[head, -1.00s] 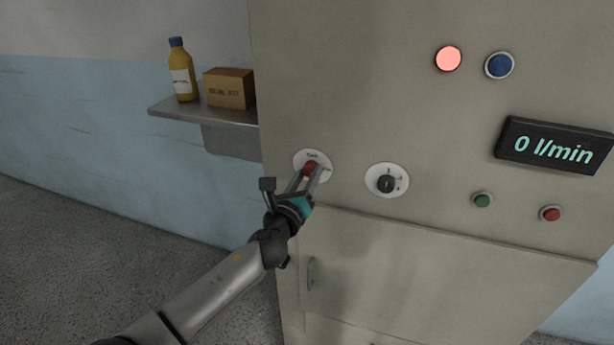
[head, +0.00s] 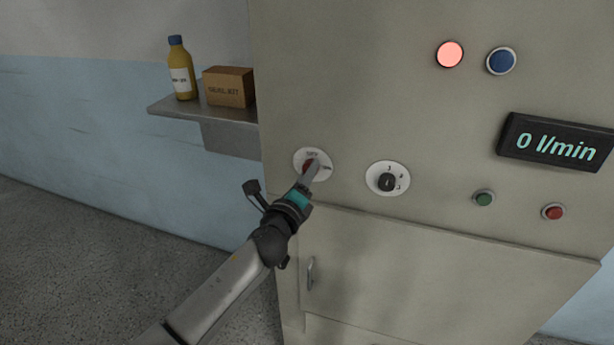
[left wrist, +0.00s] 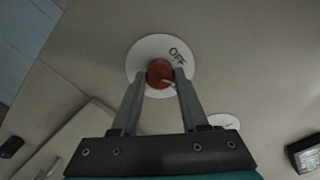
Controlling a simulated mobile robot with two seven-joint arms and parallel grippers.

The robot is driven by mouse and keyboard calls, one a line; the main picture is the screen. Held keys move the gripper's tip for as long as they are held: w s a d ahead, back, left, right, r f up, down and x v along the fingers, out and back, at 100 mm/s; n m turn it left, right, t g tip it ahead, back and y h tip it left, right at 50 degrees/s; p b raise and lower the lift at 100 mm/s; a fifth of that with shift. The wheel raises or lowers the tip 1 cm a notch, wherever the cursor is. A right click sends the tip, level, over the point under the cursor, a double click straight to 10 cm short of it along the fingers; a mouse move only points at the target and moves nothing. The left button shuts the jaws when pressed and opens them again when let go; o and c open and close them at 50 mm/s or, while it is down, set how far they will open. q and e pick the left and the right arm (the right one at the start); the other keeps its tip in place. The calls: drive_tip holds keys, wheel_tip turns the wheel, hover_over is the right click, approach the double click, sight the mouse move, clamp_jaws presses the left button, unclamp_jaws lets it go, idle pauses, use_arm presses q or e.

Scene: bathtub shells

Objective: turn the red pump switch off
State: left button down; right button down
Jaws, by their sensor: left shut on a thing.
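The red pump switch (head: 307,167) is a round red knob on a white disc (head: 299,160) at the left of the cabinet front. The word OFF stands at the top of the disc. My left gripper (head: 314,168) is shut on the knob, its fingers partly hiding it in the head view. In the left wrist view the red knob (left wrist: 159,70) sits between the two fingertips of my left gripper (left wrist: 160,77), with OFF at its upper right. A pale mark shows by the knob's lower right; its setting is hard to read. My right gripper is not in view.
A black selector knob (head: 387,182) is just right of the switch. A lit red lamp (head: 450,54), a blue button (head: 500,61), a green button (head: 484,198), another red button (head: 553,212) and a display (head: 556,143) reading 0 l/min are further right. A shelf (head: 230,115) juts out at left.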

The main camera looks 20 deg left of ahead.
use_arm(q)
drive_tip(key=n, duration=1.2)
idle(0.6)
drive_tip(key=shift+c, duration=2.1)
unclamp_jaws()
drive_tip(key=shift+s, duration=0.15)
drive_tip(key=s, duration=1.5)
drive_tip(key=shift+a, duration=0.25)
